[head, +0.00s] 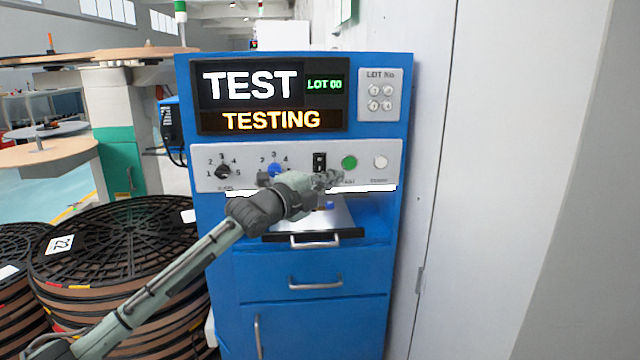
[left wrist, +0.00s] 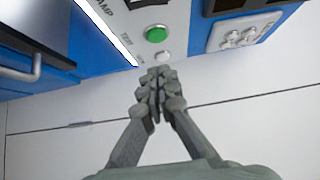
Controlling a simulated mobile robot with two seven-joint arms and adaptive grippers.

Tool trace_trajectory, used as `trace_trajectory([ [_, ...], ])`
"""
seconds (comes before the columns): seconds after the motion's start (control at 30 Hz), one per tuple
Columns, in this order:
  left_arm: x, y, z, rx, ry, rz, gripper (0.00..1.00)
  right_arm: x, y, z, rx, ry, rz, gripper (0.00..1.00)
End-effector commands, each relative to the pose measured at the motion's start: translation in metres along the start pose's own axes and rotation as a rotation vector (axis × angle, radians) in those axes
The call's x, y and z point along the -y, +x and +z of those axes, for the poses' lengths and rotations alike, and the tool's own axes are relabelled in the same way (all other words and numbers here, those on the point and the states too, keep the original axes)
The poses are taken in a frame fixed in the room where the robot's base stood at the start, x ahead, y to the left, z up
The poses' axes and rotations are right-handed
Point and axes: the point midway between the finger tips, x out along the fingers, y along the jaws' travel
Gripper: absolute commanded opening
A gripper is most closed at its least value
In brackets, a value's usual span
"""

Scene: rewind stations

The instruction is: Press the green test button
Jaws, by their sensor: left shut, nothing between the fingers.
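The blue test station (head: 310,262) stands upright, and its display (head: 262,97) reads "TEST", "LOT 00" and "TESTING". The green test button (head: 349,162) is on the light grey control panel (head: 215,160), left of a white button (head: 380,161). The green button also shows in the left wrist view (left wrist: 156,34), with the white button (left wrist: 163,57) nearer my fingertips. My left gripper (head: 332,180) is shut and empty, just below the green button in the head view. In the left wrist view its fingertips (left wrist: 158,78) are together; contact with the panel cannot be told. My right gripper is not in view.
The panel also has a black knob (head: 222,172), a blue knob (head: 275,171) and a black switch (head: 319,162). A drawer tray (head: 340,215) with a small blue item lies below. Stacked black reels (head: 120,240) stand left; a white wall (head: 500,200) is close right.

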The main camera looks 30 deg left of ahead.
Motion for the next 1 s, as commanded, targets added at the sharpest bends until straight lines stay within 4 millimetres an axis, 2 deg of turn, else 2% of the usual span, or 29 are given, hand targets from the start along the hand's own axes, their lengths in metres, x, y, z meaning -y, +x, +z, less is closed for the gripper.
trace_trajectory([
  [0.1,-0.001,-0.024,-0.001,-0.001,0.003,0.001,0.00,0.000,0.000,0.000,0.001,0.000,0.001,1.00],
  [0.3,0.000,-0.044,-0.001,-0.002,-0.001,-0.001,0.00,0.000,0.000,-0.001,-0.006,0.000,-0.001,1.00],
  [1.0,0.001,-0.047,-0.001,-0.002,-0.002,-0.002,0.00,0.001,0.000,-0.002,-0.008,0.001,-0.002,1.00],
])
